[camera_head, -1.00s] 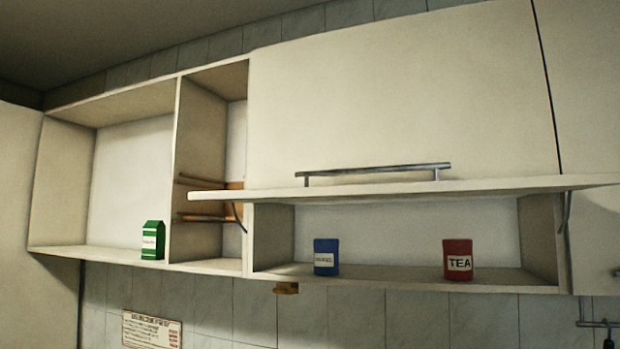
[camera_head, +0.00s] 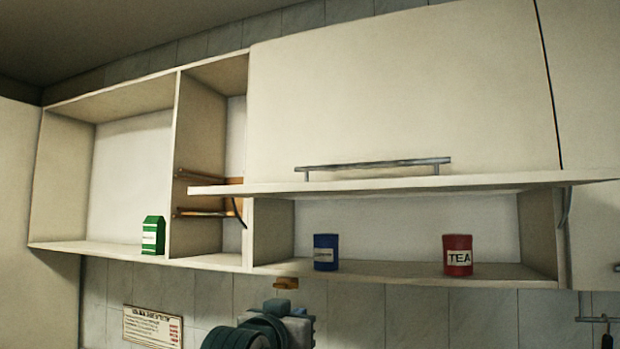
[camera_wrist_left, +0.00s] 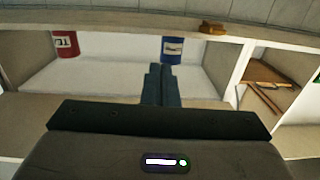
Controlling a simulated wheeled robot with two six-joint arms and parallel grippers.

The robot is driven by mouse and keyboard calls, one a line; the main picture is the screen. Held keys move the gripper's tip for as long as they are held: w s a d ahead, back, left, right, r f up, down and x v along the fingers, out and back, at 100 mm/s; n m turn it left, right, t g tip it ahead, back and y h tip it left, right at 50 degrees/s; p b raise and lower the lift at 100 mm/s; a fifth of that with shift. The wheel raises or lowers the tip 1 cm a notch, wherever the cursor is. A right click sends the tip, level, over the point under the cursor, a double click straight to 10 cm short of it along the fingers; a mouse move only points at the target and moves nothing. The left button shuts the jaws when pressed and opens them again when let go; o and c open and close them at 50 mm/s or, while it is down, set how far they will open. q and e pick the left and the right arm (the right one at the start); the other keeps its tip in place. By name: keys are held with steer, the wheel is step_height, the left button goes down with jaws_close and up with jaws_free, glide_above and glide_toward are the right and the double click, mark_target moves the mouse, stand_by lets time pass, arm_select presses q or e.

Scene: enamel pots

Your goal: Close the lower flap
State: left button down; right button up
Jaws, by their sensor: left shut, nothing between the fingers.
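The lower flap (camera_head: 400,186) is open, standing out roughly level above the low compartment in the head view. A metal bar handle (camera_head: 375,165) shows just above its front edge. Under it are a blue canister (camera_head: 326,252) and a red TEA canister (camera_head: 457,255) on the compartment floor (camera_head: 400,273). My left arm's green-grey wrist part shows at the bottom of the head view. In the upside-down left wrist view, my left gripper (camera_wrist_left: 158,70) is shut and empty, its fingers pointing toward the compartment near the blue canister (camera_wrist_left: 172,48). My right gripper is out of view.
A green carton (camera_head: 153,236) stands in the open left compartment. Wooden rods (camera_head: 205,212) are in the narrow middle compartment.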

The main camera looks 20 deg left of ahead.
arm_select(q)
steer(key=s+d+r+t, duration=0.15)
steer(key=s+r, duration=0.25)
steer(key=r, duration=0.9)
steer(key=s+d+r+t, duration=0.1)
steer(key=s+r+t, duration=0.3)
steer(key=r, duration=0.8)
steer(key=w+r+g+p, duration=0.1)
steer(key=w+r+p, duration=0.3)
steer(key=w+p, duration=0.4)
steer(key=shift+h, duration=0.4)
steer(key=f, duration=0.4)
steer(key=shift+w+a+f+p, duration=0.1)
steer(key=shift+w+f+p, duration=0.15)
steer(key=shift+w+p, duration=0.15)
